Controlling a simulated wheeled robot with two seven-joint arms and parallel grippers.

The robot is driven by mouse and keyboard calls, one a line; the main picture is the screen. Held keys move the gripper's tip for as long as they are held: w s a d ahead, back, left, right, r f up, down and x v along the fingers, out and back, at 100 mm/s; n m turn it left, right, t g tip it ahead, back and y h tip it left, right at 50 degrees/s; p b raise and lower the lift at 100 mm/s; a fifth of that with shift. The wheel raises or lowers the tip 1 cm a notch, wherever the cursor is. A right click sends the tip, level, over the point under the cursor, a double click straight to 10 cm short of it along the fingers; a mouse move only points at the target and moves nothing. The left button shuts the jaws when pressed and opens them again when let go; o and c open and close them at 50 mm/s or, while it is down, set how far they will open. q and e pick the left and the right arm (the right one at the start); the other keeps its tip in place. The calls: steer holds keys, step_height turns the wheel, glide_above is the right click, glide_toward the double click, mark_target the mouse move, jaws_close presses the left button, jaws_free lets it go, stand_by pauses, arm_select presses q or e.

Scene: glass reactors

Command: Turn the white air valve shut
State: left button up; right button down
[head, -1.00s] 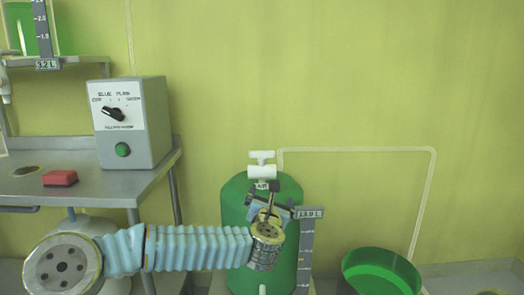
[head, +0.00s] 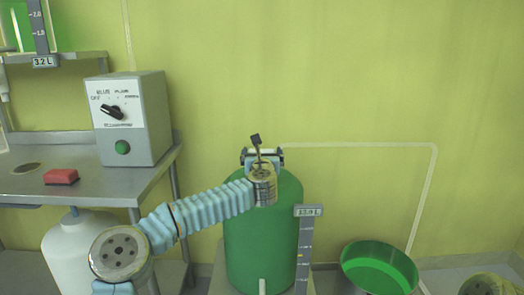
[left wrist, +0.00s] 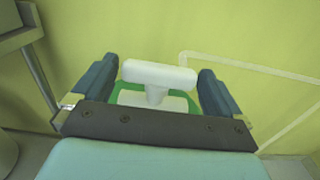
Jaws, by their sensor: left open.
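The white air valve (left wrist: 159,76) has a T-shaped handle and shows in the left wrist view above the green tank (head: 262,235). My left gripper (head: 262,157) is at the top of the tank in the head view and mostly hides the valve there. In the left wrist view my left gripper (left wrist: 157,70) is open, with one finger on each side of the T-handle. Gaps show between the handle ends and both fingers, so they are not closed on it. The handle lies roughly crosswise between the fingers. My right gripper is not in view.
A grey control box (head: 130,120) with a black knob and green button stands on the metal table (head: 100,188) at left, near a red block (head: 61,177). A level scale (head: 307,245) stands beside the tank. A green basin (head: 379,270) is at lower right.

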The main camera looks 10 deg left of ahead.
arm_select(q)
steer(key=shift+w, duration=0.2)
steer(key=shift+c, duration=0.5)
steer(key=c, duration=0.7)
